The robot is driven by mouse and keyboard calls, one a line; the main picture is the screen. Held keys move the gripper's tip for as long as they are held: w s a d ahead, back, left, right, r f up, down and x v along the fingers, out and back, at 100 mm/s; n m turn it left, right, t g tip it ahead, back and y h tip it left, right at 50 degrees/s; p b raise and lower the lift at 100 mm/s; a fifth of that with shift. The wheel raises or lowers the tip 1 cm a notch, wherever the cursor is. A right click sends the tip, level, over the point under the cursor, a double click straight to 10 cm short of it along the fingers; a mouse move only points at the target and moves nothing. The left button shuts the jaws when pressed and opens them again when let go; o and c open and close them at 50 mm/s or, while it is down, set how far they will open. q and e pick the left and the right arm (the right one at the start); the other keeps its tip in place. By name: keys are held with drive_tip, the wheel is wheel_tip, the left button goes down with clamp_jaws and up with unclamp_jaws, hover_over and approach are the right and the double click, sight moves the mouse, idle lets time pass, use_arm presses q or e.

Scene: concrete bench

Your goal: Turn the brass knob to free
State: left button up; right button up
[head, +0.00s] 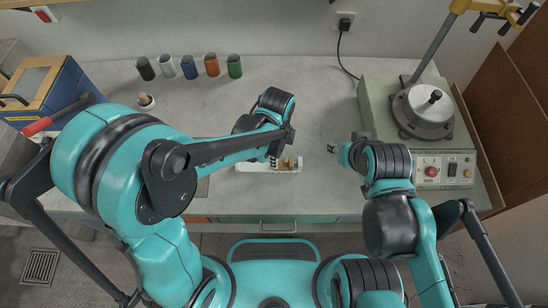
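A small brass knob (291,161) shows on a low white base (284,169) near the front edge of the bench, in the middle of the head view. My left forearm reaches over from the left. My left gripper (273,161) points down at the base, close beside the brass part. The arm hides much of it, so I cannot tell whether its fingers are open or touch the knob. My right gripper (333,149) is to the right of the base, above the bench and apart from it. Its fingers are too small to read.
Several coloured cylinders (211,65) stand in a row at the back left, with a small pot (146,101) in front. A green machine (421,130) stands right. The back middle of the bench is clear.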

use_arm(q)
drive_tip(key=shift+w+f+b, duration=0.1)
drive_tip(key=shift+f+b, duration=0.35)
drive_tip(key=shift+f, duration=1.35)
clamp_jaws()
drive_tip(key=shift+n, duration=0.8)
unclamp_jaws()
